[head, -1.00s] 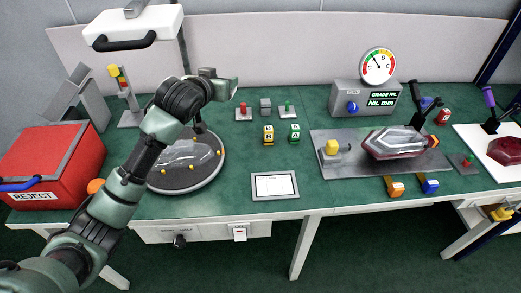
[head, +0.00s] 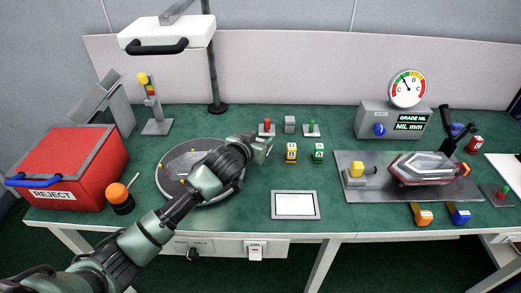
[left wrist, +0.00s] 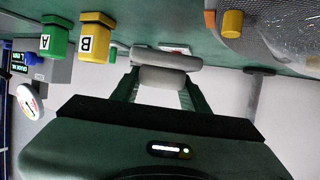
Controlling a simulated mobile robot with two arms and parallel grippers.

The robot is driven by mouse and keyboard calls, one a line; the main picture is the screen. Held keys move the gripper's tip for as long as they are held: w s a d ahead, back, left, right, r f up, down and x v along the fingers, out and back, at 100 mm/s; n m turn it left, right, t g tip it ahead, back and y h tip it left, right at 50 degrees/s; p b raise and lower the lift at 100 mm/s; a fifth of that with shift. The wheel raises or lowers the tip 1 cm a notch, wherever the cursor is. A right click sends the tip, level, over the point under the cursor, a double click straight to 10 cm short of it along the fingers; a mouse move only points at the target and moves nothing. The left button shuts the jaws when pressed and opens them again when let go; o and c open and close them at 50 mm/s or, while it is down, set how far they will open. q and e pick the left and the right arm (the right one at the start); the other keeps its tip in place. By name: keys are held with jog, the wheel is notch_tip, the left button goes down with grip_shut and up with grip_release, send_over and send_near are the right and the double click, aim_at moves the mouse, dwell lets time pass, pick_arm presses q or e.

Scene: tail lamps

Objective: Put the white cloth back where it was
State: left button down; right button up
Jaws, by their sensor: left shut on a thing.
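My left gripper (head: 264,149) is low over the table, just right of the round grey turntable (head: 168,190). In the left wrist view (left wrist: 160,85) its fingers are shut on a pale, folded or rolled thing, which looks like the white cloth (left wrist: 165,72). The cloth is hard to make out in the head view, behind the gripper. A framed flat tray with a white face (head: 295,204) lies at the table's front edge, to the right of and nearer than the gripper. My right gripper is not in view.
Yellow (head: 291,152) and green (head: 318,152) stamps stand right of the gripper. Behind are a red-knobbed stand (head: 267,128) and a grey block (head: 290,124). A red reject box (head: 70,165) and orange-topped jar (head: 119,198) stand left. A lamp fixture (head: 362,190) lies right.

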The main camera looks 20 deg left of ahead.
pick_arm(q)
jog(key=shift+f, duration=2.05)
jog(key=shift+f, duration=0.15)
jog(key=c, duration=0.9)
grip_release()
jog(key=shift+o, duration=0.8)
jog(key=shift+s, duration=0.2)
jog(key=v, duration=1.1)
jog(key=shift+s+a+r, duration=0.15)
jog(key=shift+s+r, duration=0.1)
jog(key=shift+r, duration=0.15)
